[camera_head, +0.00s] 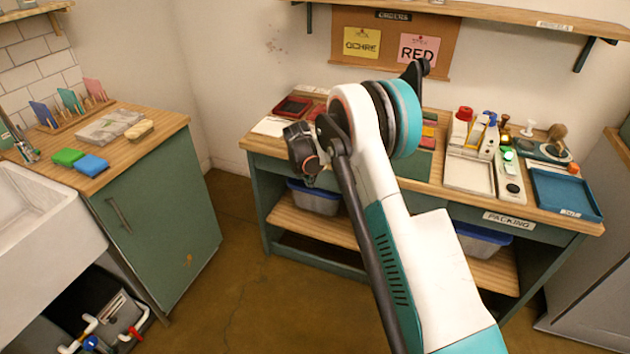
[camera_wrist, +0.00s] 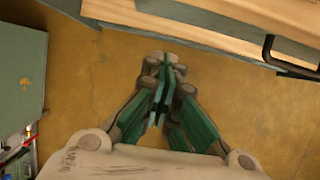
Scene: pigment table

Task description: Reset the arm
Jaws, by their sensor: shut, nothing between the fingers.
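My arm, white and teal, rises from the bottom of the head view and bends in front of the packing table (camera_head: 262,147). My gripper (camera_wrist: 163,68) shows in the wrist view with its green fingers together and nothing between them. It points down over bare brown floor (camera_wrist: 90,85), apart from any object. In the head view the fingertips are hidden; only the dark wrist part shows left of the elbow.
The packing table holds a blue tray (camera_head: 566,194), a white tray (camera_head: 469,175) and several small items. A green cabinet (camera_head: 160,215) with sponges on top and a white sink (camera_head: 40,235) stand at the left. Floor between them is clear.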

